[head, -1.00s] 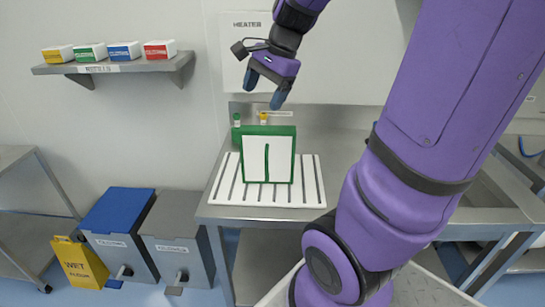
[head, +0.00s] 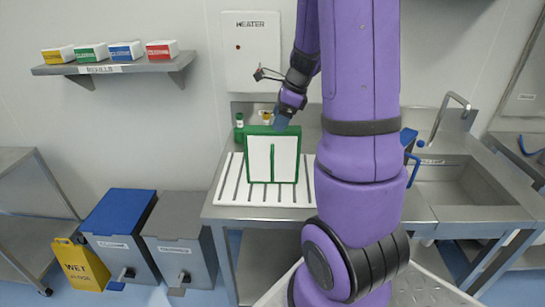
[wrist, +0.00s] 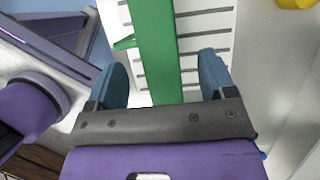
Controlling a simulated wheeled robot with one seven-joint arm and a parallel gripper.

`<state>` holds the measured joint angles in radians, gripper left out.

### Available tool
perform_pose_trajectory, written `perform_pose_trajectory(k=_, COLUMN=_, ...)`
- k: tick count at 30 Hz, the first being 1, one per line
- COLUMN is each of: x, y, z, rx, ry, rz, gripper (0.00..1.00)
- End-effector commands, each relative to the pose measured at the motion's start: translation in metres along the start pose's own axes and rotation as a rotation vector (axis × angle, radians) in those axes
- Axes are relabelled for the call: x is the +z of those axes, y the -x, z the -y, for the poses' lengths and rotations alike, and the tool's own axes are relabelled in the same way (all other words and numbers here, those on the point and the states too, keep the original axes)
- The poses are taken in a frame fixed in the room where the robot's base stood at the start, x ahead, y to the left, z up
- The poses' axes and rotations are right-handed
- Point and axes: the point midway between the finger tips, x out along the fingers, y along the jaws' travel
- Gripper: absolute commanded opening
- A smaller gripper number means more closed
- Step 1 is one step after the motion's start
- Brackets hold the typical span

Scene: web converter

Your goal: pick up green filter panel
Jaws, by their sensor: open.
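The green filter panel (head: 259,159) stands upright on a white slatted rack (head: 228,186) on the steel counter. It has a green frame, a white face and a green strip down the middle. My gripper (head: 281,123) is above the panel's top edge, toward its right half, pointing down. In the wrist view the panel's green edge (wrist: 158,50) runs between the two blue fingertips of my gripper (wrist: 163,78), with gaps on both sides. The fingers are apart and hold nothing. Whether the fingertips reach below the top edge I cannot tell.
A small green bottle (head: 239,126) and a yellow-topped one (head: 266,117) stand behind the panel. A heater box (head: 252,52) is on the wall behind. A sink (head: 465,180) lies right, with a blue item (head: 408,138) beside my arm.

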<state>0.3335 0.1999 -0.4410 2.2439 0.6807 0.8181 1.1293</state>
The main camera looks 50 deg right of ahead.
Motion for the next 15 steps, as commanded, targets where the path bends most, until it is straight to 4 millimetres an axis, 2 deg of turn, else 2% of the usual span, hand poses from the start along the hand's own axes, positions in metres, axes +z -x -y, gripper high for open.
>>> perform_pose_trajectory(k=4, x=0.0, y=-0.01, z=-0.001, rx=0.002, ry=0.0, rz=-0.001, gripper=0.77)
perform_pose_trajectory(k=12, x=0.001, y=-0.046, z=-0.002, rx=0.003, ry=0.0, rz=-0.001, gripper=0.77)
perform_pose_trajectory(k=15, x=0.001, y=-0.052, z=-0.002, rx=0.001, ry=0.001, rz=-0.001, gripper=0.77)
